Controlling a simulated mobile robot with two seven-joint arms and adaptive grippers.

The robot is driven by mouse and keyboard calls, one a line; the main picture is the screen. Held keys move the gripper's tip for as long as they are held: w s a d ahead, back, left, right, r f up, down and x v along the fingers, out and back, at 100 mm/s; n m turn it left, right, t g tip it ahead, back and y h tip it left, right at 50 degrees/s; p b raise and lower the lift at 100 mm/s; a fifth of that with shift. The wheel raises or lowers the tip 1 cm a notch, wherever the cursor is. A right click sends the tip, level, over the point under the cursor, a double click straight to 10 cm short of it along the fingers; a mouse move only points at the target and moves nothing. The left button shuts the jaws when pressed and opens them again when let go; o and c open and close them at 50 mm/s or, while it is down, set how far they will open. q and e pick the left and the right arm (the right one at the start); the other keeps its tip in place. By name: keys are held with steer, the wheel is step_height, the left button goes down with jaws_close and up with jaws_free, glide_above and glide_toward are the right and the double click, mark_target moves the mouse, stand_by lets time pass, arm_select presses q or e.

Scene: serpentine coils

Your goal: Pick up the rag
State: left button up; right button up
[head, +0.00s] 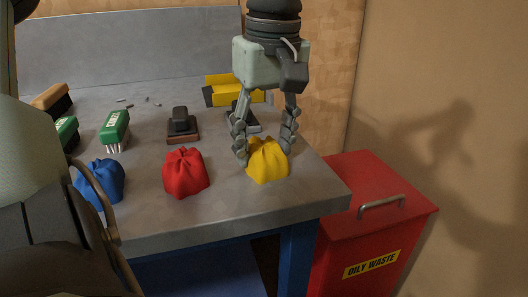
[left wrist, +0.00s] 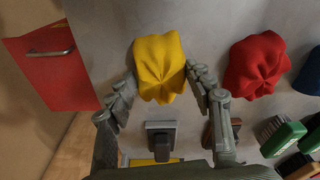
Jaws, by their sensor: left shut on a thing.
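The yellow rag (head: 267,166) is a bunched cloth at the right front of the grey bench top. My left gripper (head: 264,154) reaches down over it from above, with one finger on each side, shut on the rag. In the left wrist view the yellow rag (left wrist: 160,66) sits between the fingertips (left wrist: 161,74). The rag seems to rest on the bench; its underside is hidden. A red rag (head: 186,173) and a blue rag (head: 101,182) lie to its left, apart from it. My right gripper does not show.
A red bin (head: 337,190) labelled OILY WASTE, lid shut, stands right of the bench (head: 233,207). Behind the rags are a dark block tool (head: 180,123), green brushes (head: 115,127) and a yellow holder (head: 224,94). Bench space between the rags is clear.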

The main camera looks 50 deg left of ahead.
mark_target(256, 140)
arm_select(q)
steer(key=shift+r, duration=0.1)
steer(key=shift+r, duration=0.65)
steer(key=r, duration=0.3)
steer(key=shift+s+a+r, duration=0.25)
steer(key=shift+s+a, duration=0.1)
steer(key=shift+a, duration=0.05)
steer(key=s+a+r, duration=0.5)
steer(key=a, duration=0.2)
steer(key=shift+s+a+r, duration=0.25)
steer(key=shift+a, duration=0.05)
steer(key=shift+s+a+r, duration=0.25)
steer(key=shift+s+a, duration=0.1)
steer(key=shift+a, duration=0.15)
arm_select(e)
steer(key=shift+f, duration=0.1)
